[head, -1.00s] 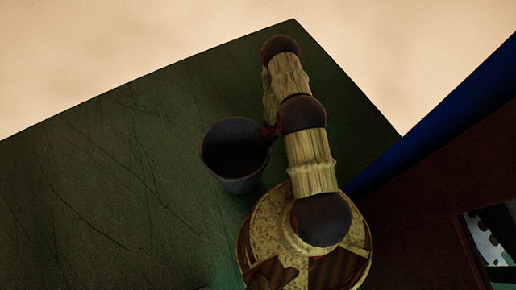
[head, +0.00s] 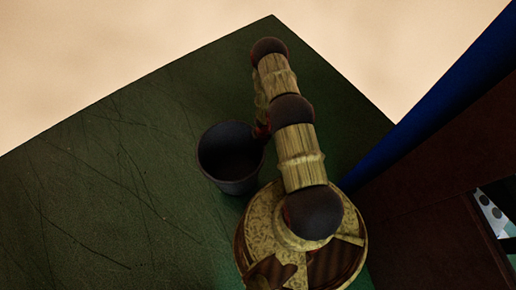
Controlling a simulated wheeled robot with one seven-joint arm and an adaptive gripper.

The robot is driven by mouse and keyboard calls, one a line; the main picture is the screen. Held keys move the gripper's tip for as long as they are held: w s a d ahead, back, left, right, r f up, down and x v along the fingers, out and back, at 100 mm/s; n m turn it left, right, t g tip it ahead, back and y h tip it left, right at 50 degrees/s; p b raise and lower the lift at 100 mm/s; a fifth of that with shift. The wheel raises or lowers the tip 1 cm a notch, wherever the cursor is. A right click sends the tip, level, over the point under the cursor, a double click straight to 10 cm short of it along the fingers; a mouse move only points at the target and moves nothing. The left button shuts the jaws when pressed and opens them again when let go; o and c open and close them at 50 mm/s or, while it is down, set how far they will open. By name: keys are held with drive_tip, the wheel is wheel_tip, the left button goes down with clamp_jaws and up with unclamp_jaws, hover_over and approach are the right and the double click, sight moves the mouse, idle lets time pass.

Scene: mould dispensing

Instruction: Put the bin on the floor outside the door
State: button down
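The bin (head: 222,178) is a dark, round, open-topped container, upright with an empty-looking dark inside. It is left of my arm in the head view. My gripper (head: 262,132) is a small, dark reddish shape at the bin's right rim, largely hidden by my arm. It appears to touch the rim, but its fingers cannot be made out, so its grip is unclear. I cannot tell whether the bin rests on the green surface or hangs above it. No door is clearly recognisable.
A dark green, scratched surface (head: 90,190) spreads below, clear on the left. It ends at a corner near the top, with pale beige ground (head: 120,50) beyond. A blue strip (head: 440,100) and a dark reddish-brown surface (head: 430,195) border the right side.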

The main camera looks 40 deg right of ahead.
drive_tip(key=shift+w+f, duration=0.1)
drive_tip(key=c, duration=2.5)
unclamp_jaws()
drive_tip(key=o, duration=0.4)
drive_tip(key=shift+o, duration=0.3)
